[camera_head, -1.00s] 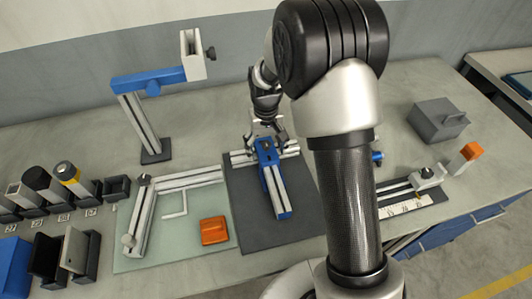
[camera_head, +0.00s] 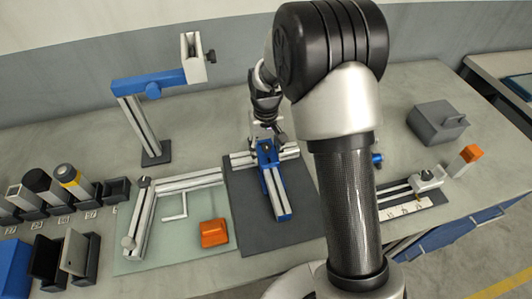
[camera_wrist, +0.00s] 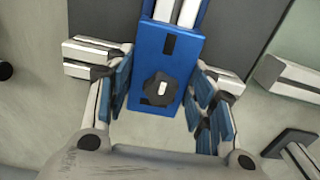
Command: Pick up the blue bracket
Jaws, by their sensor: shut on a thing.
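The blue bracket (camera_head: 267,153) is on the dark mat in the middle of the bench, at the crossing of silver rails, with a black knob on top. It fills the centre of the wrist view as a blue block (camera_wrist: 184,52) with a round black knob. My gripper (camera_head: 266,130) points down at its far end. In the wrist view the blue-padded fingers (camera_wrist: 160,98) stand on both sides of the block, shut on it. My arm hides part of the bench to the right. I cannot tell whether the bracket is clear of the rail.
A post with a blue arm (camera_head: 148,82) stands at the back left. An orange block (camera_head: 214,232) lies on the pale glass mat (camera_head: 190,250). Several holders stand at far left. A grey box (camera_head: 437,121) and a measuring rail (camera_head: 405,208) are at right.

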